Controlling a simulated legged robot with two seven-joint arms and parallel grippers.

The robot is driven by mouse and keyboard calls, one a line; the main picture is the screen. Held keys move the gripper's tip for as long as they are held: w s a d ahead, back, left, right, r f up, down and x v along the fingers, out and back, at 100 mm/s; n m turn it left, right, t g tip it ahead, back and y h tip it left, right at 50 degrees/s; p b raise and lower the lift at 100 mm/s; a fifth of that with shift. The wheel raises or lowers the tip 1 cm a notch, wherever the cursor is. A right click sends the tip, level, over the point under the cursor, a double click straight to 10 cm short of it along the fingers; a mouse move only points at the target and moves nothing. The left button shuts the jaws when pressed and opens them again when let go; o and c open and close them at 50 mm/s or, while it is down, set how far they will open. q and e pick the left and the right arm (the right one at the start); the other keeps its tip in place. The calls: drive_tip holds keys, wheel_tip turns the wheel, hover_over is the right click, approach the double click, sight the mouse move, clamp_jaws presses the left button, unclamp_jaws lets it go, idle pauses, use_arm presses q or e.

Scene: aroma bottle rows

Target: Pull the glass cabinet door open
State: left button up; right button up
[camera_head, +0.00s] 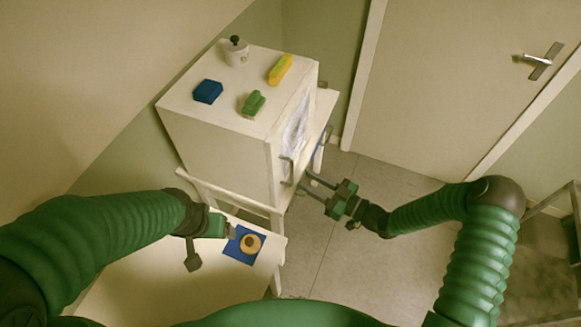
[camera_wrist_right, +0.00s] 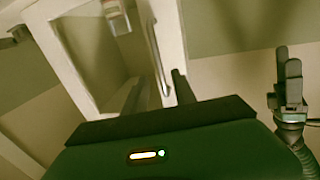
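The white cabinet (camera_head: 215,150) stands on a white stand. Its glass door (camera_head: 296,128) is on the right side and looks closed. A grey bar handle (camera_head: 287,170) is on the door; it also shows in the right wrist view (camera_wrist_right: 160,75). My right gripper (camera_head: 303,180) is open, its two long fingers pointing at the handle. In the right wrist view the handle appears between the fingers; whether the tips reach past it or touch it is unclear. My left gripper (camera_head: 230,229) is low, away from the door, above the front table; its finger opening is unclear.
On the cabinet top are a white jar (camera_head: 236,54), a blue block (camera_head: 208,91), a yellow sponge (camera_head: 280,69) and a green brush (camera_head: 253,104). A round tan item (camera_head: 250,243) lies on a blue mat on the front table (camera_head: 150,280). Floor (camera_head: 350,265) right of the cabinet is clear.

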sight(292, 171)
drive_tip(key=shift+p+x, duration=0.55)
drive_tip(key=shift+x, duration=2.8)
drive_tip(key=shift+c, duration=0.2)
clamp_jaws()
drive_tip(key=shift+d, duration=0.1)
